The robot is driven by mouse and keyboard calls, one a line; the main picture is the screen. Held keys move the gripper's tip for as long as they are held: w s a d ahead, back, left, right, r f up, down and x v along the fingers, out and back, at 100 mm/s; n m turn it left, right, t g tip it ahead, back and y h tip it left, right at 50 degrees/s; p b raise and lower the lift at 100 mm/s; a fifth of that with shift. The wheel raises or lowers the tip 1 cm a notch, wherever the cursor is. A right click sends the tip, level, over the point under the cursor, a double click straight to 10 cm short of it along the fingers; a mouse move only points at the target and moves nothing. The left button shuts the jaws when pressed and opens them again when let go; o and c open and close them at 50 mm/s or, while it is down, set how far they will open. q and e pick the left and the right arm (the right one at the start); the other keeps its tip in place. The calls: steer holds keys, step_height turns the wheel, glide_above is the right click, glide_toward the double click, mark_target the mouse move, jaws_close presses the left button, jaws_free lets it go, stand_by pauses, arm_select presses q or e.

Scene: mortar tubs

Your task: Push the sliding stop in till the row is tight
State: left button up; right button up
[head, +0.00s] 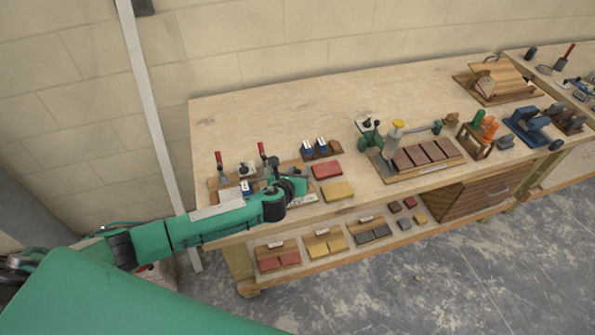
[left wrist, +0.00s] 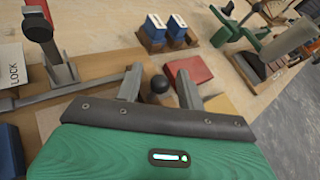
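My left gripper (head: 292,187) is low over a wooden fixture (head: 226,193) at the table's front left. In the left wrist view, its two grey fingers (left wrist: 158,90) are apart. A grey bar (left wrist: 70,94) runs along the fixture towards the left finger. Whether knob and bar belong to the sliding stop is unclear. The fixture carries red-handled clamps (head: 219,160). My arm hides much of it, including any row of blocks. My right gripper is not in view.
A red block (head: 327,170) and a yellow block (head: 338,190) lie right of the gripper. Blue blocks (head: 314,145) stand in a wooden holder behind. A tray of brown bricks (head: 423,157) is farther right. Block sets (head: 325,241) sit on the lower shelf. The table's back left is clear.

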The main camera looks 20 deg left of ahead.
arm_select(q)
steer(key=shift+c, duration=0.2)
steer(key=c, duration=0.8)
steer(key=shift+o, duration=0.2)
steer(key=s+a, duration=0.1)
steer(key=s+a+p, duration=0.1)
steer(key=a, duration=0.1)
steer(key=shift+s+a, duration=0.15)
steer(key=shift+a, duration=0.15)
steer(key=o, duration=0.8)
steer(key=shift+s, duration=0.1)
steer(key=b+v, duration=0.2)
steer(key=v, duration=1.1)
steer(key=shift+s+r+b, duration=0.2)
steer(key=shift+s+b, duration=0.1)
steer(key=shift+b, duration=0.05)
